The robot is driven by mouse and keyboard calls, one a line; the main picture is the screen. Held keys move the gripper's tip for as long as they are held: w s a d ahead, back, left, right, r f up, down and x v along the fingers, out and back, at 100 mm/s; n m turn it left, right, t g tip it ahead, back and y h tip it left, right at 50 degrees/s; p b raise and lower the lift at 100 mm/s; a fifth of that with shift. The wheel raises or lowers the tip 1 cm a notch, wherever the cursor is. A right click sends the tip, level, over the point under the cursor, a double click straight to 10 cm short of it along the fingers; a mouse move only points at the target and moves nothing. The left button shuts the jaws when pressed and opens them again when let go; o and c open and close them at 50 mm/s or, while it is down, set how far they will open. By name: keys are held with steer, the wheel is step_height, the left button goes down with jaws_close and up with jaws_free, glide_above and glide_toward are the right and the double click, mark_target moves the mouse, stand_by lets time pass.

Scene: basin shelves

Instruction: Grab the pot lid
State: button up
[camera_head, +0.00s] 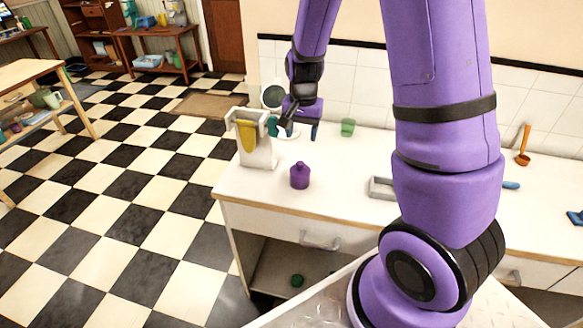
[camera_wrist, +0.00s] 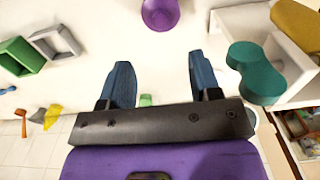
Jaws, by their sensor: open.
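My gripper (camera_head: 292,129) is open over the far left part of the white counter. Its two blue fingers also show in the wrist view (camera_wrist: 160,62), with nothing between the tips. A pot lid is not clearly identifiable. A round grey piece with a pale rim (camera_head: 273,97) stands by the tiled wall behind my gripper; it may be the lid, but I cannot tell. A purple knobbed jar (camera_head: 300,177) stands nearer the counter's front, apart from my gripper; a purple round thing shows ahead of the fingers (camera_wrist: 160,12).
A white holder (camera_head: 258,155) with a yellow cloth stands at the counter's left end, close to my gripper. A teal rounded object (camera_wrist: 256,73) is beside it. A green cup (camera_head: 348,127) stands right of my gripper. A grey tray (camera_head: 380,188) lies further right.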

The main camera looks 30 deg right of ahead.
mark_target(300, 163)
steer(key=shift+w+f, duration=0.2)
steer(key=shift+f, duration=5.6)
steer(key=c, duration=1)
